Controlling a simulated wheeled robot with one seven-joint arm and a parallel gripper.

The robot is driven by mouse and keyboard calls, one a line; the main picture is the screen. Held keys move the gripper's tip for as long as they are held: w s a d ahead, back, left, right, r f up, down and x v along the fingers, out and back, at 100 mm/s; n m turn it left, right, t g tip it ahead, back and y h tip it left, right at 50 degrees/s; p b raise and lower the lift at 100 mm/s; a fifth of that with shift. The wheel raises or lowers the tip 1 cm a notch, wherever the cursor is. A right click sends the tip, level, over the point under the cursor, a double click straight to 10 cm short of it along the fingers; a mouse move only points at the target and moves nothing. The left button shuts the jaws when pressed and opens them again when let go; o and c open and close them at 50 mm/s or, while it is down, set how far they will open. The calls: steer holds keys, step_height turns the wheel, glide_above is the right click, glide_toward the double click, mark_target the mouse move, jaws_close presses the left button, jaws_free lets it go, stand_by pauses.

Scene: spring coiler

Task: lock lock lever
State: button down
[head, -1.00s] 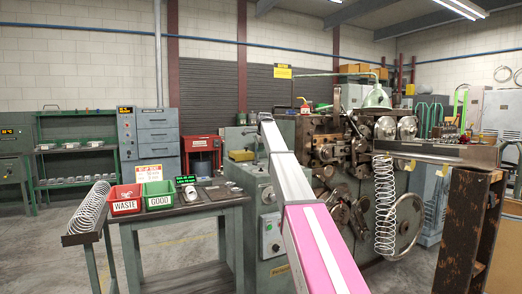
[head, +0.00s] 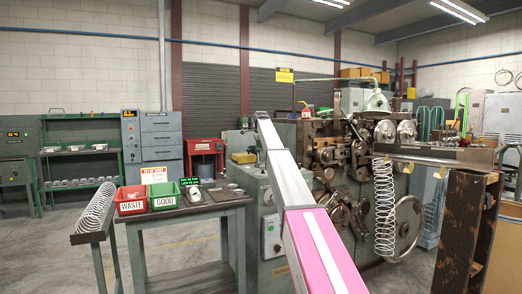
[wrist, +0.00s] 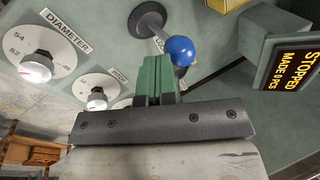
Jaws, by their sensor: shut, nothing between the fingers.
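A lever with a blue ball knob (wrist: 180,50) stands out from a dark round base (wrist: 148,19) on the grey-green machine panel in the wrist view. I take it for the lock lever, but its label is mostly hidden. My gripper (wrist: 158,60) has green fingers, shut together and empty. The fingertips are just below and left of the ball, beside the lever shaft. I cannot tell whether they touch it. In the head view my arm hides the gripper and lever from sight.
A DIAMETER dial (wrist: 37,66) and a PITCH dial (wrist: 97,98) sit left of my fingers. A display (wrist: 288,52) at right reads STOPPED. In the head view, a bench with a red WASTE bin (head: 130,205) and green GOOD bin (head: 164,200) stands left of the spring coiler (head: 335,150).

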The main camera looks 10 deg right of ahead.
steer(key=shift+w+a, duration=0.3)
steer(key=shift+w, duration=0.6)
steer(key=shift+w+a, duration=0.25)
steer(key=shift+w, duration=0.6)
steer(key=shift+w, duration=0.15)
steer(key=shift+s+r, duration=0.3)
steer(key=shift+s, duration=0.3)
step_height(320, 180, up, 11)
steer(key=a, duration=0.1)
steer(key=shift+s, duration=0.2)
steer(key=shift+a+r, duration=0.1)
